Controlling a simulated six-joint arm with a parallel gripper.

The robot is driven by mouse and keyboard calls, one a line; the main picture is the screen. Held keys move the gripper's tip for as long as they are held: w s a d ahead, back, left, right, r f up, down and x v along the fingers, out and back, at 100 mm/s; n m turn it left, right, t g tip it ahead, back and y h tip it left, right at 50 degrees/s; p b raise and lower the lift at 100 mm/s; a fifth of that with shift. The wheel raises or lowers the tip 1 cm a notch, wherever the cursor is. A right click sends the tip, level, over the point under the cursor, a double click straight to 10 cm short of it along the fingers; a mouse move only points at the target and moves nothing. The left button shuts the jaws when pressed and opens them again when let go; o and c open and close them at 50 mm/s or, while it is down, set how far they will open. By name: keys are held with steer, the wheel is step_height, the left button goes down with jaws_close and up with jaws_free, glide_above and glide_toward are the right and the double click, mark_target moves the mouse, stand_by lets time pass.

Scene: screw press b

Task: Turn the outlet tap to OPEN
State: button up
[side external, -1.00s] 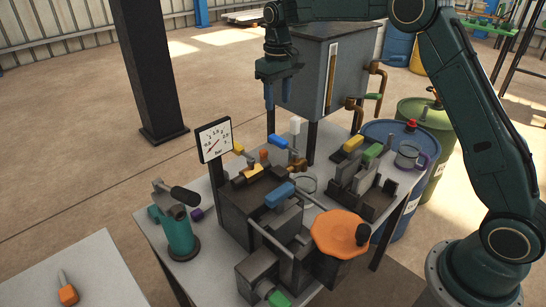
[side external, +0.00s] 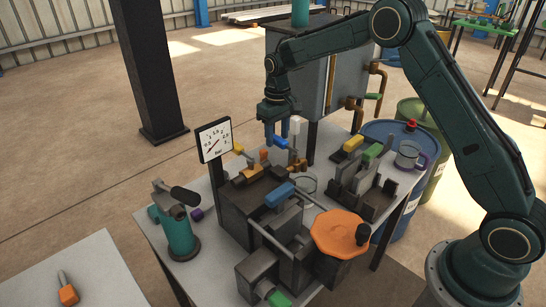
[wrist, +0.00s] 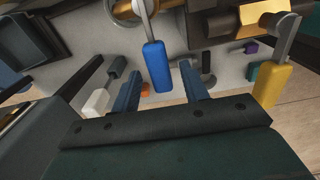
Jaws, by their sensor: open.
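A tap with a blue handle (side external: 280,142) stands behind the press body, its brass part to the lower right; I cannot tell if it is the outlet tap, as no label is readable. In the wrist view the blue handle (wrist: 157,68) hangs on a grey lever and lies between my fingertips. My gripper (side external: 276,136) is open, pointing down just above that handle; its two blue fingers also show in the wrist view (wrist: 163,78). I cannot tell whether they touch it. A yellow-handled tap (wrist: 271,83) is to the right in the wrist view.
A white handle (side external: 295,126) stands close to my gripper's right, before the grey tank (side external: 300,75). The dial gauge (side external: 214,139) is to the left. A second blue handle (side external: 279,195) and an orange handwheel (side external: 338,233) are nearer the camera.

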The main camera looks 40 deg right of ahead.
jaws_close()
steer(key=shift+d, duration=0.15)
stand_by(0.4)
steer(key=s+d+m, duration=0.7)
steer(key=m, duration=1.1)
steer(key=shift+s, duration=0.15)
stand_by(0.4)
jaws_free()
